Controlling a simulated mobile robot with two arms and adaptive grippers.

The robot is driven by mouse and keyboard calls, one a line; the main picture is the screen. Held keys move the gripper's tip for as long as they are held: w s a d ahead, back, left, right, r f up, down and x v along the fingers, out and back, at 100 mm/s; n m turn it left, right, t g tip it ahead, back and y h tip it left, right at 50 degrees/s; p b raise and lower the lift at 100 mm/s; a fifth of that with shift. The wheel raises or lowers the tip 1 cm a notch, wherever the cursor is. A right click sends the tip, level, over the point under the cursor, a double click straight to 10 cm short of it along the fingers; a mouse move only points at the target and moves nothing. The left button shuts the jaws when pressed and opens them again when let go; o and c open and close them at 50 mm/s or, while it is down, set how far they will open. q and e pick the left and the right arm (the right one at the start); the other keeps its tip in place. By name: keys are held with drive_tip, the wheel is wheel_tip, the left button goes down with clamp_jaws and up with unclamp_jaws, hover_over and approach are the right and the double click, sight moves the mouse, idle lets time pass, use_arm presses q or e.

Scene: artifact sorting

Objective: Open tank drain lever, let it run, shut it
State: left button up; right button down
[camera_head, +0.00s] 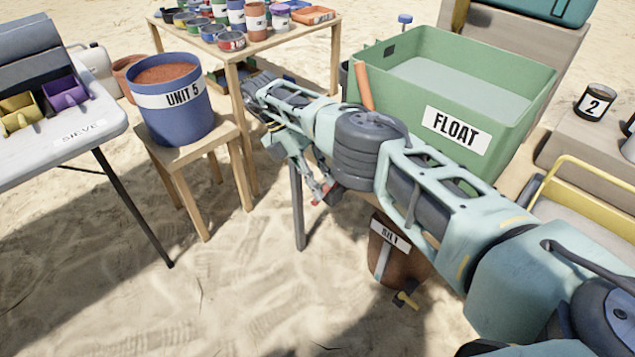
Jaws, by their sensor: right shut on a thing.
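The green tank labelled FLOAT (400,42) stands at the upper right with pale water in it. An orange handle (363,86), which looks like a lever, stands tilted at the left end of its front wall; its lower end is hidden behind my right arm. My right arm crosses from the lower right to the upper left, in front of the tank. My right gripper (320,192) hangs below its far end, shut on a small red thing at the fingertips. I cannot tell whether this belongs to a drain lever. My left gripper is out of view.
A blue bucket labelled UNIT 5 (185,118) stands on a wooden stool (222,137). A brown container labelled SILT (400,262) sits below my arm. A wooden table (283,49) with several pots is at the back. Open sand lies at the lower left.

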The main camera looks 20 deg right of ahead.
drive_tip(key=shift+s+a+f, duration=0.1)
drive_tip(key=shift+f, duration=0.2)
drive_tip(key=c, duration=1.8)
unclamp_jaws()
wheel_tip(320, 180, up, 10)
